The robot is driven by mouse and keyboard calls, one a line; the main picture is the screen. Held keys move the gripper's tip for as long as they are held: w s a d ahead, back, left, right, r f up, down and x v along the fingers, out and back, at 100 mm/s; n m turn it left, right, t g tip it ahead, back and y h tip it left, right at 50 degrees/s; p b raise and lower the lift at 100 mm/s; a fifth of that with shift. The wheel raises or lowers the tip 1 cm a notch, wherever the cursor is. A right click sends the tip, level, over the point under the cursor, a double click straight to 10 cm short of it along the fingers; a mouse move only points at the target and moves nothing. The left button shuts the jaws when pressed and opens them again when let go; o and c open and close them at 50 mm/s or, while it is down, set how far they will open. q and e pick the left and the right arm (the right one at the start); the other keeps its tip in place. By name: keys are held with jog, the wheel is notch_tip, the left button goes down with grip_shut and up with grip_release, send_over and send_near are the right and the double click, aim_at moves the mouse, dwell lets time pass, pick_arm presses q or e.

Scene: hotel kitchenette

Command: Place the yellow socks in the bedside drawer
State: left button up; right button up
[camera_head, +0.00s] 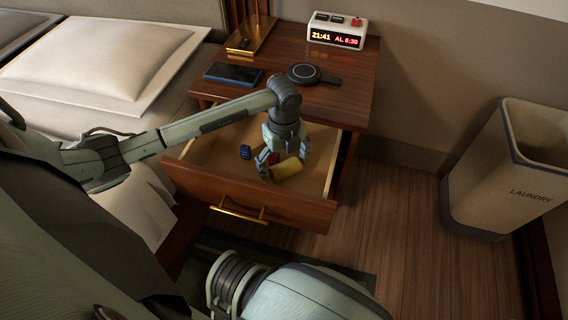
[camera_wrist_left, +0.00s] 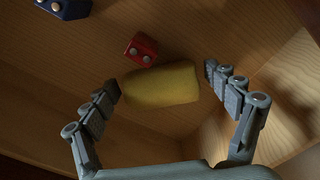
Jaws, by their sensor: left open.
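The yellow socks (camera_head: 287,168) are a rolled yellow bundle inside the open bedside drawer (camera_head: 232,192). They also show in the left wrist view (camera_wrist_left: 162,85), lying over the wooden drawer bottom. My left gripper (camera_head: 281,163) reaches down into the drawer. Its fingers (camera_wrist_left: 163,90) are spread, one at each end of the bundle; the left fingertip is very close to it, and I cannot tell whether it touches. A small gap shows at the right fingertip. My right gripper is not in view.
In the drawer are a blue die-like block (camera_head: 245,152) and a red one (camera_wrist_left: 140,48). The nightstand (camera_head: 345,75) holds a clock (camera_head: 337,31), a phone (camera_head: 233,74), a round dark device (camera_head: 304,73) and a brass lamp base (camera_head: 250,35). A laundry bin (camera_head: 505,165) stands right, a bed (camera_head: 110,60) left.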

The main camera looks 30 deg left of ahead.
aim_at(284, 162)
pick_arm(q)
jog(key=shift+r, duration=0.55)
notch_tip(284, 162, up, 11)
jog(key=shift+p, duration=0.4)
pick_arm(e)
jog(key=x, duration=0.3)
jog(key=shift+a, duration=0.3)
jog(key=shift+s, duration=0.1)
